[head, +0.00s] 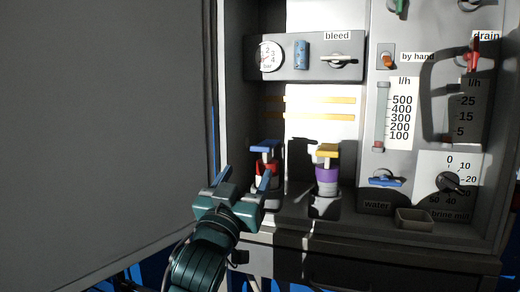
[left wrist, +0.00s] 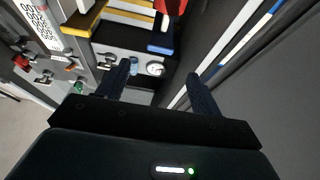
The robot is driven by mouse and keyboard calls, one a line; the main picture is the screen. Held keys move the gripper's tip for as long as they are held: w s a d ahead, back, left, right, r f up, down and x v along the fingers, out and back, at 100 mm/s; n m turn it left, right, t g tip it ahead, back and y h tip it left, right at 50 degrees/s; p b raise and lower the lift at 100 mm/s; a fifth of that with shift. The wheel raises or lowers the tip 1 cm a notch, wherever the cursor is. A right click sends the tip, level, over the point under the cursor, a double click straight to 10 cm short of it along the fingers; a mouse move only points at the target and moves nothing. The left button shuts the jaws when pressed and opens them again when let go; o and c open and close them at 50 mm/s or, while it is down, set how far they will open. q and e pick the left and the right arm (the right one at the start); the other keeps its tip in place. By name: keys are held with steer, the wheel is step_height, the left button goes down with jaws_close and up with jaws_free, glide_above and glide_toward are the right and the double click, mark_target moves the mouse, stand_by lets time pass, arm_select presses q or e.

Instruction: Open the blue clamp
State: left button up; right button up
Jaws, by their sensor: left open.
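The blue clamp (head: 264,147) has a flat blue top above a red body and stands at the left of the cabinet's lower shelf in the head view. Its blue part also shows in the left wrist view (left wrist: 160,49), with red beside it. My left gripper (head: 244,174) is open and empty, just in front of and below the blue top. One finger overlaps the red body's lower part in the picture; I cannot tell whether they touch. In the left wrist view the open fingers (left wrist: 158,73) have nothing between them. My right gripper is not in view.
A yellow-topped clamp (head: 327,151) on a purple body stands to the right. A gauge (head: 269,57) and bleed lever (head: 339,58) are above. A blue water valve (head: 386,180) and a brine dial (head: 449,183) are farther right. A large grey panel (head: 105,120) borders the left.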

mark_target(259, 150)
arm_select(q)
steer(key=p+x, duration=0.2)
steer(key=x, duration=0.8)
steer(key=shift+w+r, duration=0.1)
steer(key=shift+w, duration=0.15)
steer(key=c, duration=1.4)
